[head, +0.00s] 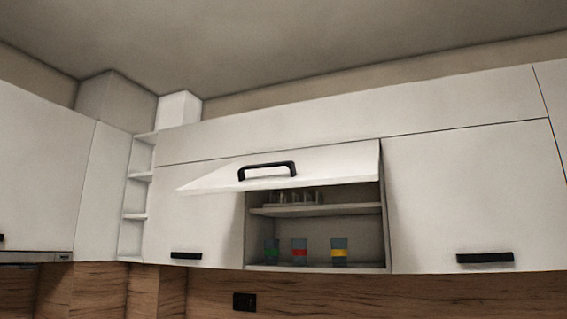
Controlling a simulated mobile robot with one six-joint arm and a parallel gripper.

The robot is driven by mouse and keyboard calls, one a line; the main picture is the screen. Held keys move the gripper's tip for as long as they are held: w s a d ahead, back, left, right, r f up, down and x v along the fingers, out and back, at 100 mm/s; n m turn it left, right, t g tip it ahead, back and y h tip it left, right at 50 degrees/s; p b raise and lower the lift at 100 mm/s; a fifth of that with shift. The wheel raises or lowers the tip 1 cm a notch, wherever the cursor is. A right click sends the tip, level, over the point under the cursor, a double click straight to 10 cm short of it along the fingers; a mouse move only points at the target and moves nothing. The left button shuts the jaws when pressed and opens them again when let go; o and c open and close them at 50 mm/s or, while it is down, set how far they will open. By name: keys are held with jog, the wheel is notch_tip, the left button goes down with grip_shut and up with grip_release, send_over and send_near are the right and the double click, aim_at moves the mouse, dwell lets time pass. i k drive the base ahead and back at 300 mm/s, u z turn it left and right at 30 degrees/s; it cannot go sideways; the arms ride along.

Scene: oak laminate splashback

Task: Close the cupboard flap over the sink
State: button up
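The white cupboard flap (335,170) is open in the head view, hinged at its top edge and tilted up and outward. Its black bar handle (267,171) is on its outer face near the lower edge. The open cupboard (316,210) shows below it, with a middle shelf and a floor. The sink is not in view. My gripper is not in view, so its state does not show.
Glasses with green (271,250), red (300,251) and yellow (339,252) bands stand on the cupboard floor. Clear glasses (305,198) stand on the shelf. Shut cupboards (465,190) flank the opening. A black socket (244,302) is on the wooden splashback (400,295).

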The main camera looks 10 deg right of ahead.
aim_at(356, 161)
jog(key=u, duration=0.1)
jog(key=i, duration=1)
jog(key=z, duration=0.05)
